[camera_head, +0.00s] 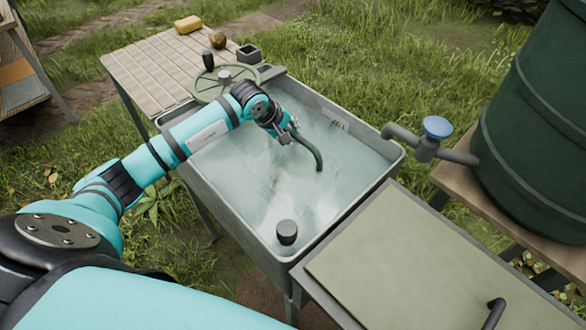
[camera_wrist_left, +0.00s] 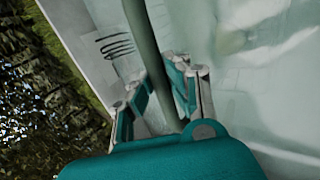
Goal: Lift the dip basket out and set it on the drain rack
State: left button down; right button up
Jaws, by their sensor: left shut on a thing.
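My left gripper (camera_head: 286,134) is shut on a dark green curved handle (camera_head: 317,157) above the water of the grey tank (camera_head: 224,207). In the left wrist view the handle (camera_wrist_left: 141,38) runs between the two fingers (camera_wrist_left: 160,85). The handle's lower end goes into the cloudy water. The dip basket below it is hidden, apart from faint lines under the surface. A pale slatted rack (camera_head: 150,72), which looks like the drain rack, stands beyond the tank at upper left. My right gripper is not in view.
On the slatted rack are a yellow block (camera_head: 188,24), a brown round thing (camera_head: 217,40) and a small dark box (camera_head: 249,54). A blue-handled tap (camera_head: 437,127) reaches over the right rim. A flat-topped table (camera_head: 405,262) stands at front right.

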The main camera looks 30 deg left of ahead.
pick_arm(q)
jog(key=shift+r, duration=0.25)
jog(key=shift+w+r, duration=0.1)
jog(key=shift+r, duration=0.3)
notch_tip(320, 180, up, 7)
jog(key=shift+r+b, duration=0.1)
jog(key=shift+b, duration=0.25)
notch_tip(320, 180, up, 21)
jog(key=p, duration=1.1)
